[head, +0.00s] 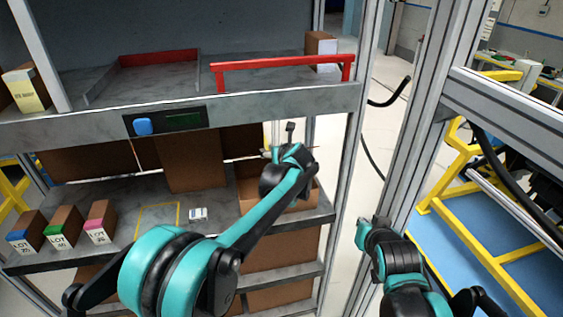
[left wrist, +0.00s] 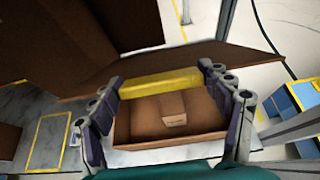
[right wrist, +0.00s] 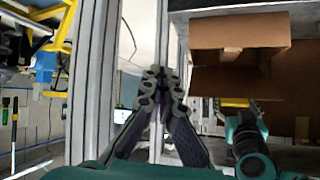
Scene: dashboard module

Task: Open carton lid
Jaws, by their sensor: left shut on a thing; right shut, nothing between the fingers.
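The open carton (left wrist: 140,128) stands on the middle shelf, a small brown box (left wrist: 174,104) inside it. A large brown flap (left wrist: 110,60) rises beyond it in the left wrist view. The carton (head: 300,203) is partly hidden by my left arm in the head view; its open inside shows in the right wrist view (right wrist: 268,32). My left gripper (head: 287,140) is over the carton, its fingers (left wrist: 160,88) wide apart with a yellow bar (left wrist: 160,83) between them. My right gripper (right wrist: 155,75) is shut and empty, right of the rack, away from the carton.
Three small lot boxes (head: 62,228) stand on the shelf's left, near a yellow outline and a small white item (head: 197,214). The upper shelf with a red rail (head: 285,62) hangs above. Grey posts (head: 352,160) stand between my arms. Yellow frames (head: 480,220) are at right.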

